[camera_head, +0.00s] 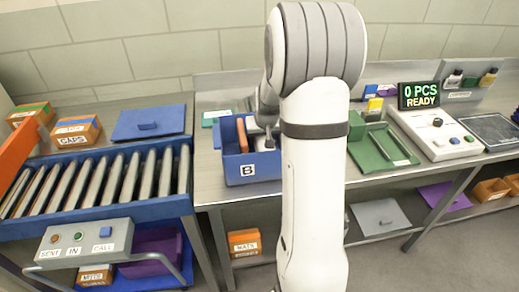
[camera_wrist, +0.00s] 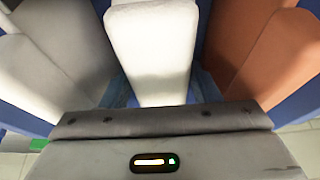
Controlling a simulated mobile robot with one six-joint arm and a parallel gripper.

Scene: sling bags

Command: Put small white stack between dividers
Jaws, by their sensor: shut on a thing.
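The small white stack (camera_wrist: 152,50) stands upright in the middle of the wrist view, just beyond the dark edge of my gripper (camera_wrist: 160,112). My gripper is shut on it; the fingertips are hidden. A grey upright piece (camera_wrist: 60,60) is to the left of the stack and an orange-brown upright piece (camera_wrist: 275,62) to the right, with narrow gaps showing blue between. I cannot tell which pieces are dividers. In the head view my gripper (camera_head: 268,138) is down in the blue bin marked B (camera_head: 225,160), beside an orange piece (camera_head: 242,136). My arm hides the bin's right part.
A roller conveyor (camera_head: 110,180) is at the left, with a blue flat item (camera_head: 148,123) and a CAPS box (camera_head: 77,132) behind it. A green tray (camera_head: 380,150) and a control panel (camera_head: 437,135) with a "0 PCS READY" display (camera_head: 419,95) stand on the bench at right.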

